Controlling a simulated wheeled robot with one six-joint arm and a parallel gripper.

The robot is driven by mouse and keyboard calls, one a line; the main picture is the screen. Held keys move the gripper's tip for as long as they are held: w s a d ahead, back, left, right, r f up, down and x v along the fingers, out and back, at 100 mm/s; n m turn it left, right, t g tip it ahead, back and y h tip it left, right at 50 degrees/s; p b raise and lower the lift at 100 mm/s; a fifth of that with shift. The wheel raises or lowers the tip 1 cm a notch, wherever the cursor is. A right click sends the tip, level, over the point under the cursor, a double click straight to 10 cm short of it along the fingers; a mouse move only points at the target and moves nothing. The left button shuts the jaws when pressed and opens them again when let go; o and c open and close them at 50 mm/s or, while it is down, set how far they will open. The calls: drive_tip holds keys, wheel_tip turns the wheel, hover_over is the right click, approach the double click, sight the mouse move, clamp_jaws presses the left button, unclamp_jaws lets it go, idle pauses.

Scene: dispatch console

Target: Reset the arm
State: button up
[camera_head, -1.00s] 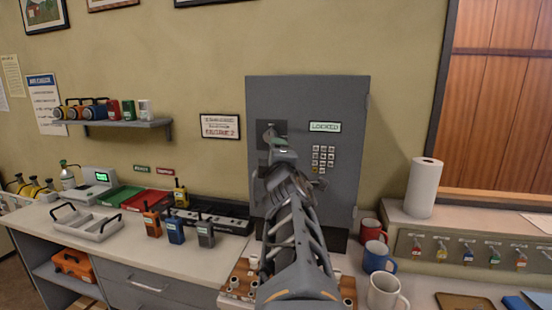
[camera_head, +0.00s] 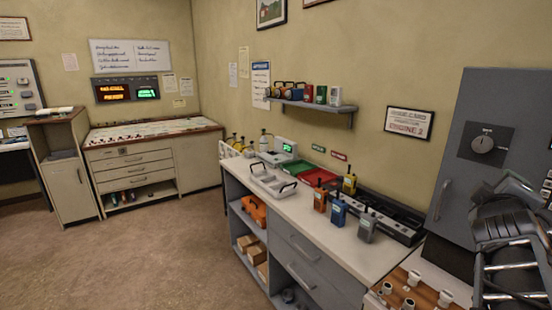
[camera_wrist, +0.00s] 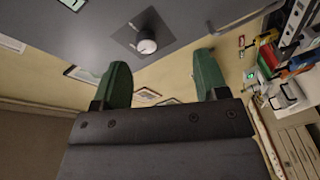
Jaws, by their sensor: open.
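My gripper (camera_wrist: 162,62) shows in the wrist view as two green fingers spread apart, with nothing between them. Ahead of it is the grey cabinet door (camera_wrist: 210,12) with a round dial (camera_wrist: 147,46) on a dark square plate. The dial appears beyond the fingertips, apart from them. In the head view my arm (camera_head: 512,215) is at the right edge, in front of the grey cabinet (camera_head: 510,95). The dial (camera_head: 484,144) is uncovered there, above and left of the arm. I cannot make out the fingers in the head view.
The counter (camera_head: 335,240) carries a grey tray (camera_head: 272,181), several radios including a blue one (camera_head: 338,212), and a charger strip (camera_head: 392,218). A shelf (camera_head: 318,104) hangs above. Open floor (camera_head: 150,255) lies at the left, before a drawer cabinet (camera_head: 135,165).

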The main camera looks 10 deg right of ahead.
drive_tip(key=a+f+m+g+y, duration=0.3)
drive_tip(key=a+f+m, duration=0.1)
drive_tip(key=f, duration=0.5)
drive_tip(key=a+f+m+g+y, duration=0.2)
drive_tip(key=a+f+m+y, duration=0.15)
drive_tip(key=f, duration=0.45)
drive_tip(key=s+a+f+n+g+y, duration=0.1)
drive_tip(key=a+f, duration=0.4)
drive_tip(key=a, duration=0.6)
drive_tip(key=s+a+f+n+g+y, duration=0.1)
drive_tip(key=a+f+y, duration=0.4)
drive_tip(key=a, duration=0.7)
drive_tip(key=shift+s+a+n+g, duration=0.25)
drive_tip(key=shift+n+g, duration=0.25)
drive_tip(key=shift+n, duration=0.35)
drive_tip(key=shift+d+y, duration=0.1)
drive_tip(key=shift+y, duration=0.15)
